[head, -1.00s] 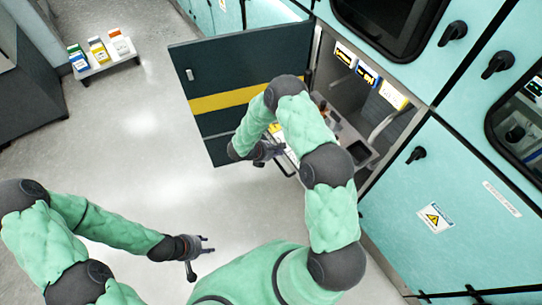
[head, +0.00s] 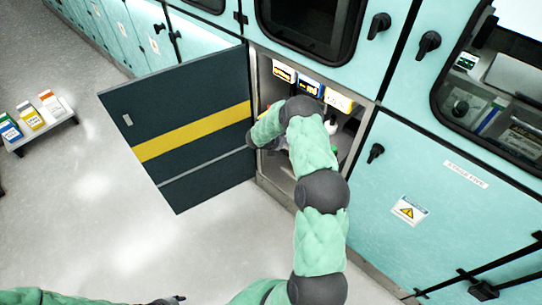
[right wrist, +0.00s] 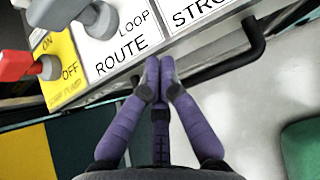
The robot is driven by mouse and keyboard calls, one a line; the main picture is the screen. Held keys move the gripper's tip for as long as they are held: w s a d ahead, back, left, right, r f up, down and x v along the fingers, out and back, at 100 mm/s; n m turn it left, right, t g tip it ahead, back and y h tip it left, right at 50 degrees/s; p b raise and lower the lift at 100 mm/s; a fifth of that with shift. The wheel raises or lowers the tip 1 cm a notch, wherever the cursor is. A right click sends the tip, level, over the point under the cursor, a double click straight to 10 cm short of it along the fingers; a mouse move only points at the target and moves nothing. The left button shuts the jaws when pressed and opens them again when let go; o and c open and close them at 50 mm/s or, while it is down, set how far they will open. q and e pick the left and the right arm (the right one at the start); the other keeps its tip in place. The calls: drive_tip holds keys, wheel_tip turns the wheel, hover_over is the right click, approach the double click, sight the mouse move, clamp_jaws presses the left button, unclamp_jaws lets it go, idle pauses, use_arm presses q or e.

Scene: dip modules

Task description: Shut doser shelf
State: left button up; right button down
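The doser shelf front panel (right wrist: 128,52) fills the upper part of the right wrist view, with white labels reading "LOOP ROUTE" and "STRO", a yellow ON/OFF label and a red lever (right wrist: 22,66). A black bar handle (right wrist: 256,40) runs along its edge. My right gripper (right wrist: 157,76) has its fingertips together at the panel's lower edge; whether they touch is unclear. In the head view my right arm reaches into the open cabinet (head: 273,183) and hides most of the shelf and the gripper. My left gripper (head: 172,300) shows only partly at the bottom edge.
The dark cabinet door (head: 185,125) with a yellow stripe stands open to the left. Labelled modules (head: 308,84) sit in the cabinet's upper part. The floor in front of the door is clear.

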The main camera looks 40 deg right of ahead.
use_arm(q)
drive_tip(key=shift+f+b, duration=0.75)
drive_tip(key=shift+f, duration=0.15)
use_arm(e)
drive_tip(key=d, duration=0.8)
drive_tip(key=w+d, duration=0.1)
drive_tip(key=d, duration=0.3)
drive_tip(key=shift+d+r, duration=0.1)
drive_tip(key=shift+d, duration=0.3)
